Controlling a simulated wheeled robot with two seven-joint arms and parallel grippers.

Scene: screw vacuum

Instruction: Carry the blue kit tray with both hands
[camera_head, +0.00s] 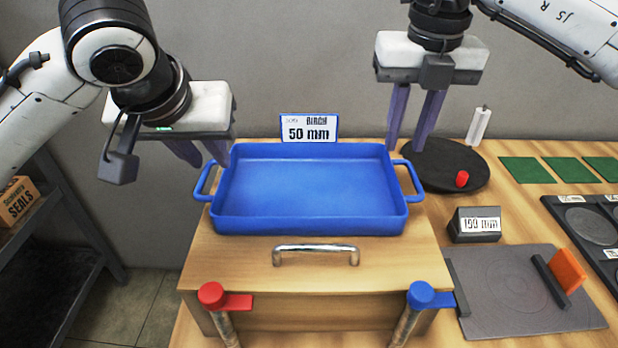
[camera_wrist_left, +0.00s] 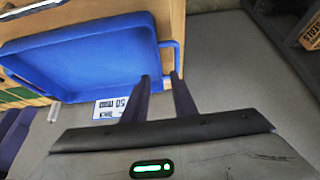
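The blue kit tray (camera_head: 310,228) sits empty on the wooden box, with a loop handle at each short side. My left gripper (camera_head: 203,160) is at the tray's left side, above and behind the left handle (camera_head: 205,183). In the left wrist view its two fingers (camera_wrist_left: 161,82) are apart, with their tips close to the tray's handle (camera_wrist_left: 175,58); I cannot tell whether they touch it. My right gripper (camera_head: 412,146) hangs with its fingers apart, pointing down behind the right handle (camera_head: 411,180). Nothing is between its fingers.
A "BIRCH 50 mm" sign (camera_head: 309,128) stands behind the tray. The wooden box (camera_head: 230,262) has a metal handle in front. A black disc (camera_head: 442,160) with a red piece (camera_head: 462,179), a "150 mm" block (camera_head: 475,225) and a grey plate (camera_head: 510,318) lie to the right.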

